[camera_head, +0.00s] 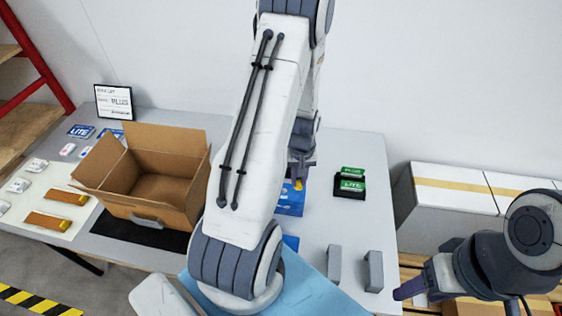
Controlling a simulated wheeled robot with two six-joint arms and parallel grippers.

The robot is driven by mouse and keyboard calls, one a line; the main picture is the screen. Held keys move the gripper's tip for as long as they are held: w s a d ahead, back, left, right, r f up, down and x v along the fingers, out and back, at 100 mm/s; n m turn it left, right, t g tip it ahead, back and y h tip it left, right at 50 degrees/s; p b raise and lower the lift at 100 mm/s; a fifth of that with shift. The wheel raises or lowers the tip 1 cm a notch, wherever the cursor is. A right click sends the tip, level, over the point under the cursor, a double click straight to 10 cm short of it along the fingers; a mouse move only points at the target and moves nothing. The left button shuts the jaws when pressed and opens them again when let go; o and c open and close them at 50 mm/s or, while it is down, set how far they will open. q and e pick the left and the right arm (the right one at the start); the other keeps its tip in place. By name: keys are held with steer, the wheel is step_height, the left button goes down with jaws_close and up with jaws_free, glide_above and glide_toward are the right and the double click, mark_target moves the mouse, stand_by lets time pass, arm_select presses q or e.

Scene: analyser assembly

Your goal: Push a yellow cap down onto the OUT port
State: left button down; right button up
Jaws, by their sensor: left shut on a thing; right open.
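My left gripper (298,176) is at the centre, beyond my large white arm link, and points down. It is shut on a small yellow piece, seemingly a yellow cap (298,185), just over a blue item (290,201) on the table. The arm hides part of that item, and I cannot tell whether the cap touches anything. I cannot make out the OUT port. My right gripper (404,291) is at the lower right, past the table's right edge. It is open and appears empty, with a purple finger showing.
An open cardboard box (155,185) stands left of the arm on the grey table (335,205). Green-labelled boxes (351,181) sit on a black holder at the right. Two grey blocks (374,271) stand near the front right. White cartons (440,205) stand beyond the right edge.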

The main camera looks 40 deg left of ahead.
arm_select(q)
steer(key=a+n, duration=0.1)
steer(key=s+a+r, duration=0.1)
steer(key=a+n+p, duration=0.1)
steer(key=a, duration=0.1)
steer(key=shift+s+r+n, duration=0.2)
steer(key=shift+r+n, duration=0.1)
steer(key=shift+s+a+f, duration=0.1)
steer(key=shift+a+f, duration=0.05)
steer(key=shift+a, duration=0.05)
step_height(320, 180, down, 5)
steer(key=b, duration=0.4)
steer(key=shift+f, duration=0.15)
arm_select(e)
step_height(320, 180, down, 2)
steer(key=shift+f, duration=0.2)
arm_select(q)
steer(key=shift+d, duration=0.1)
steer(key=shift+f+b, duration=0.3)
steer(key=shift+b, duration=0.15)
arm_select(e)
steer(key=shift+f, duration=0.2)
stand_by(0.5)
arm_select(q)
steer(key=c, duration=0.7)
jaws_free()
